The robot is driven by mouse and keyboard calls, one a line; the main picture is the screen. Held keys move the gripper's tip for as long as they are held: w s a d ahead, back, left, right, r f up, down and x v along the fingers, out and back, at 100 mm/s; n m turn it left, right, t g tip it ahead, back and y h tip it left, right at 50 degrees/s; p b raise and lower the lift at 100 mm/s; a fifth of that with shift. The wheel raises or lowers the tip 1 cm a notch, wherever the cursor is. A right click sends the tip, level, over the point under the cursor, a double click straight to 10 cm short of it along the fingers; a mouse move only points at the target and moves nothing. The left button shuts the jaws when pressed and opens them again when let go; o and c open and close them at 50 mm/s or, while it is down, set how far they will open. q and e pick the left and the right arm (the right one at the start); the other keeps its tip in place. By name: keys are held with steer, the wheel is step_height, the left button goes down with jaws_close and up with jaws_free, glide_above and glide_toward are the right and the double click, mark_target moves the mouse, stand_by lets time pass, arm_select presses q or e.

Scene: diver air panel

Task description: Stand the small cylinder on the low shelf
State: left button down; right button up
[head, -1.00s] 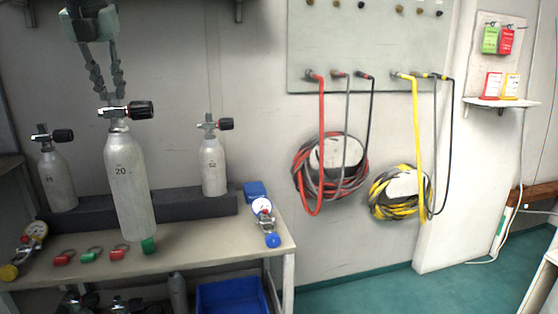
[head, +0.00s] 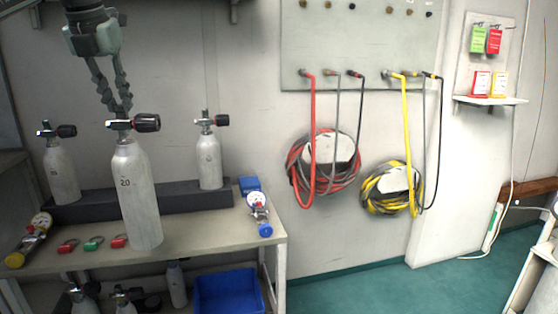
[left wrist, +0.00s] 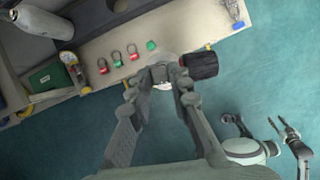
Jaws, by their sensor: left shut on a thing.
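My left gripper (head: 120,108) is shut on the valve end of a pale grey cylinder (head: 138,200) marked 20, which hangs upright or nearly so. In the left wrist view the fingers (left wrist: 158,82) close at its top beside the black valve knob (left wrist: 198,65). The cylinder's foot overlaps the bench top in the head view; I cannot tell whether they touch. Two similar cylinders stand behind, at left (head: 62,172) and right (head: 208,160). The low shelf under the bench is mostly hidden. My right gripper (left wrist: 280,126) appears only in the left wrist view, fingers apart and empty.
The bench (head: 215,235) holds red and green tags (head: 93,243) and gauges at left (head: 38,228) and right (head: 258,212). Below stand a blue bin (head: 228,292), a small grey cylinder (head: 176,285) and valved cylinders (head: 80,298).

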arm_select(q)
steer(key=s+d+f+n+g, duration=0.3)
steer(key=s+d+f+n, duration=0.2)
steer(key=f+n, duration=0.6)
steer(key=s+d+f+n+g, duration=0.3)
steer(key=s+d+f+n, duration=0.2)
steer(key=s+f+n, duration=0.4)
steer(key=s+d+f+n+g, duration=0.3)
steer(key=s+d+f+n, duration=0.2)
steer(key=f+n, duration=0.8)
steer(key=shift+s+d+n+p, duration=0.15)
steer(key=shift+s+n+p, duration=0.3)
steer(key=shift+s+n, duration=0.7)
arm_select(e)
step_height(320, 180, down, 2)
steer(key=shift+f, duration=0.1)
arm_select(q)
steer(key=shift+r, duration=0.1)
arm_select(e)
steer(key=shift+s, duration=0.1)
steer(key=shift+c, duration=0.7)
